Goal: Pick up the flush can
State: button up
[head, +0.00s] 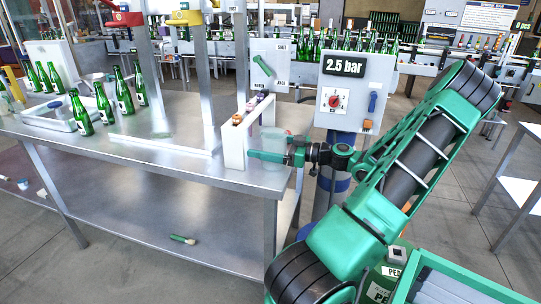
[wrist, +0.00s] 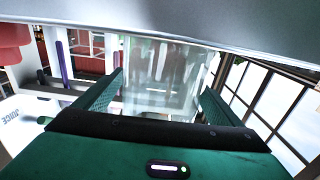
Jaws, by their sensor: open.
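The flush can (head: 272,138) is a clear, translucent vessel at the right end of the steel table (head: 185,170), beside a white rack. My gripper (head: 270,156) is level with it, with a green finger across the can's front. In the wrist view the can (wrist: 165,72) stands between the two green fingers of my gripper (wrist: 162,85), which are open. Whether either finger touches it cannot be told. The can's base is partly hidden in both views.
The white rack (head: 234,147) with small coloured-capped items stands close to the can's left. Green bottles (head: 103,103) stand at the table's left. A control box reading 2.5 bar (head: 355,92) stands behind my arm. The lower shelf holds a small green item (head: 183,239).

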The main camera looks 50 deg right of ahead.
jog(key=shift+w+a, duration=0.1)
jog(key=shift+w, duration=0.1)
jog(key=c, duration=1.1)
jog(key=shift+r, duration=0.1)
